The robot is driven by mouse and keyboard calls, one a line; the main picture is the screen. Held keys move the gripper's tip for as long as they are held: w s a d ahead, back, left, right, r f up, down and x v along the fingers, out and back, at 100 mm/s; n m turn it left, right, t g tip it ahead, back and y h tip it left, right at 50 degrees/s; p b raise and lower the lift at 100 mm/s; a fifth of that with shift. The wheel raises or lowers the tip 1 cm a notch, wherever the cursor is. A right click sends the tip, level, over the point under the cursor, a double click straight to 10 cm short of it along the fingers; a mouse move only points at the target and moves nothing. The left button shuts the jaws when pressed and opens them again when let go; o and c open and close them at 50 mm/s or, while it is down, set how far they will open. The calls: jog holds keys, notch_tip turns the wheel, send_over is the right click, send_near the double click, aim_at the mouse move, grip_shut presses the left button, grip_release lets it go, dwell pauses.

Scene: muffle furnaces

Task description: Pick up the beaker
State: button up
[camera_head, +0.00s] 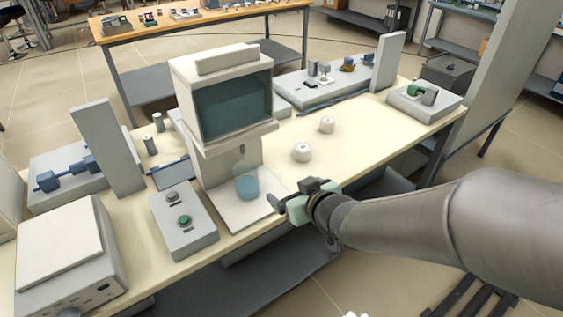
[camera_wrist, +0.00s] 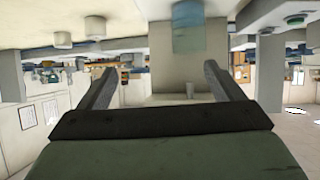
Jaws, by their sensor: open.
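The beaker (camera_head: 246,186) is a clear blue-tinted cup. It stands upright on the pale base plate of the white device with a dark screen (camera_head: 231,108), below its small nozzle. In the wrist view, which looks upside down, the beaker (camera_wrist: 188,30) shows at the top, right of centre. My gripper (camera_head: 285,196) is just right of the beaker in the head view, apart from it. In the wrist view my gripper (camera_wrist: 158,70) has its fingers spread wide with nothing between them touching.
Two white round jars (camera_head: 302,152) stand on the table behind my gripper. A grey box with a green knob (camera_head: 185,222) is left of the beaker. The device's overhanging head is above the beaker. The tabletop (camera_head: 365,128) right of the jars is clear.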

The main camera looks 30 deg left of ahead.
jog(key=g+y, duration=0.1)
jog(key=y, duration=0.1)
send_near(240, 168)
jog(key=shift+w+a+f+n+b, duration=0.2)
jog(key=shift+w+a+f+b, duration=0.1)
jog(key=shift+a+f+b, duration=0.15)
jog(key=shift+w+a+f+n+b, duration=0.2)
jog(key=shift+w+a+f+b, duration=0.2)
jog(key=shift+a, duration=0.2)
jog(key=shift+x, duration=2.8)
jog(key=shift+s+a+r, duration=0.1)
jog(key=c, duration=1.2)
jog(key=shift+c, duration=0.3)
jog(key=shift+r, duration=0.15)
